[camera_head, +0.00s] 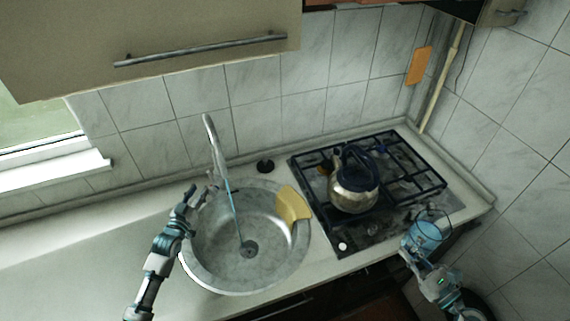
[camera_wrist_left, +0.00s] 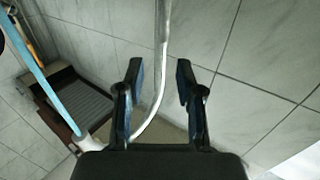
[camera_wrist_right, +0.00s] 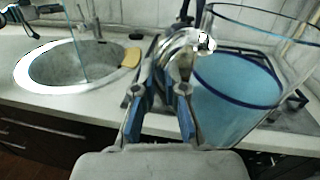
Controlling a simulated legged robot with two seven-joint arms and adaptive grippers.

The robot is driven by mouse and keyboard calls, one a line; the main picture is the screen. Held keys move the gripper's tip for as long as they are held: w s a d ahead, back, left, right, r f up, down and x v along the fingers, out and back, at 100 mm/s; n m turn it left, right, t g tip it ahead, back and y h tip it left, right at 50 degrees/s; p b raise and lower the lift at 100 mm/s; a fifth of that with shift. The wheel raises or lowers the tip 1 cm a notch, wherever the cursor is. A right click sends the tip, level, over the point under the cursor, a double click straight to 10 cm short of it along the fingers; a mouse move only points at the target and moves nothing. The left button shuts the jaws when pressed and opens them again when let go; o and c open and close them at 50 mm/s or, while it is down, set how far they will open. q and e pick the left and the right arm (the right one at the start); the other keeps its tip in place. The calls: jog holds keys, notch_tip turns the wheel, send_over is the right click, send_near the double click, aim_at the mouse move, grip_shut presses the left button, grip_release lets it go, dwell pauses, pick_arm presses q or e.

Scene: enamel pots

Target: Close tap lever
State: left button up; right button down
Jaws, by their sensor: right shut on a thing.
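The metal tap (camera_head: 208,128) rises behind the round sink (camera_head: 215,270), and a thin blue water stream (camera_head: 234,208) runs from its spout to the drain. My left gripper (camera_head: 205,192) is beside the tap's base. In the left wrist view it is open (camera_wrist_left: 160,68), and the curved tap pipe (camera_wrist_left: 163,40) appears between its fingers. The tap lever cannot be made out clearly. My right gripper (camera_wrist_right: 160,85) is shut on a clear glass jug (camera_wrist_right: 240,125) with blue liquid, held at the counter's front right; the jug also shows in the head view (camera_head: 428,232).
A kettle (camera_head: 352,196) stands on the black gas hob (camera_head: 318,195), right of the sink. A yellow cloth or sponge (camera_head: 292,204) lies on the sink's right rim. A cupboard (camera_head: 200,30) hangs above. The counter left of the sink (camera_head: 75,245) is clear.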

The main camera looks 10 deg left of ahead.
aim_at(208, 171)
pick_arm(q)
jog(key=w, duration=0.8)
jog(key=shift+w+a+f, duration=0.2)
jog(key=shift+w+a, duration=0.1)
jog(key=shift+w, duration=0.1)
jog(key=shift+w+d+r, duration=0.15)
jog(key=shift+w+d, duration=0.3)
jog(key=shift+w, duration=0.15)
jog(key=shift+a, duration=0.35)
grip_shut()
